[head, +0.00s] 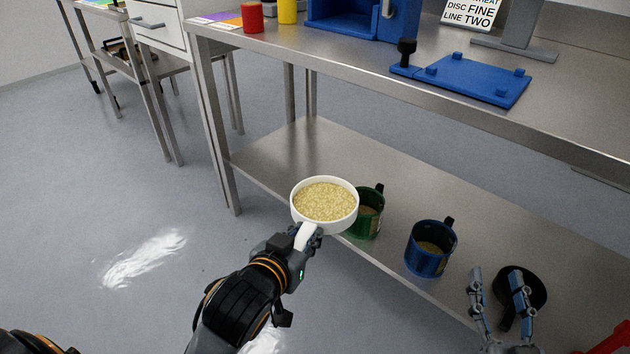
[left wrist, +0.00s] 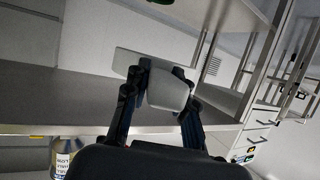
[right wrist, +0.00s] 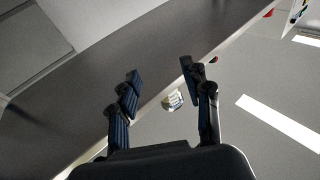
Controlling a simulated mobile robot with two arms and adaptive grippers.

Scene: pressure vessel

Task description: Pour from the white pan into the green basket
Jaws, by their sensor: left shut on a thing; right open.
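The white pan (head: 298,215) is full of pale yellow grain and is held level above the front edge of the lower shelf. My left gripper (head: 307,240) is shut on its handle, which also shows between the fingers in the left wrist view (left wrist: 168,95). The green basket (head: 378,198) stands upright on the shelf, just right of the pan and partly hidden behind it. Something tan shows inside it. My right gripper (head: 500,290) is open and empty at the lower right; its spread fingers show in the right wrist view (right wrist: 160,85).
A blue basket (head: 422,263) with tan contents stands right of the green one. A round black pan (head: 535,284) lies behind my right gripper. The steel bench top (head: 350,55) overhangs the lower shelf (head: 300,150). The shelf's left part is clear.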

